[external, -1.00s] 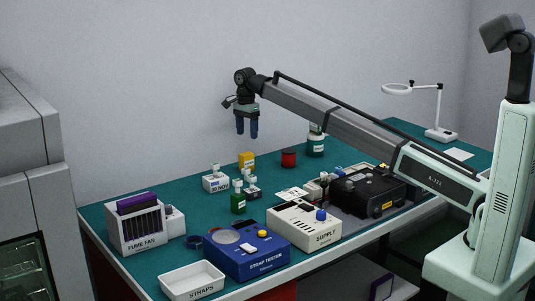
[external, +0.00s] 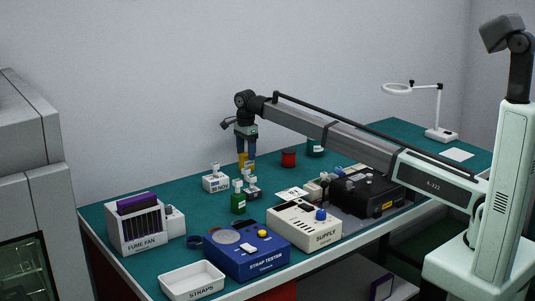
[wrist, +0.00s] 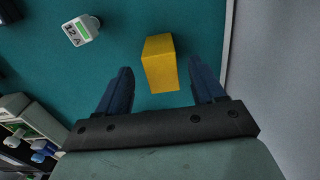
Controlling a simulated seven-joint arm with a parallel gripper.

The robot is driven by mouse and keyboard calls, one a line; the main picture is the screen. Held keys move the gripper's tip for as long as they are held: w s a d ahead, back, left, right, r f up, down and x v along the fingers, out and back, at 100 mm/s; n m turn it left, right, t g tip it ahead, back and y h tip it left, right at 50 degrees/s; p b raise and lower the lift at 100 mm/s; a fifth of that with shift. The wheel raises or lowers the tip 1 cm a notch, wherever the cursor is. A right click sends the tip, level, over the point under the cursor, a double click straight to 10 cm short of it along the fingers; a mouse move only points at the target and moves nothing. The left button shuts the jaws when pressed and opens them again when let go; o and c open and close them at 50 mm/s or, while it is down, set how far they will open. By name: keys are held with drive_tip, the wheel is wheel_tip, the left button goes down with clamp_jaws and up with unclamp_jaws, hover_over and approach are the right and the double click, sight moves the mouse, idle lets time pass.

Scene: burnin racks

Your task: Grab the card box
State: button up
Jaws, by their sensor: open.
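The card box appears to be the yellow box (wrist: 160,64), standing on the green bench top near the wall side. In the external view the yellow box (external: 243,161) is partly hidden behind my fingers. My gripper (external: 246,157) points down just above and around the box's top in that view. In the wrist view my gripper (wrist: 160,85) is open, with one blue finger to each side of the box and a gap on both sides. The box lies between and slightly beyond the fingertips. I see no contact.
The wall is close behind the bench's back edge.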

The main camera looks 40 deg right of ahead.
sight(247, 162)
drive_tip(key=shift+w+d+f, duration=0.1)
drive_tip(key=shift+d+f, duration=0.05)
drive_tip(key=shift+f, duration=2.5)
drive_tip(key=c, duration=1.1)
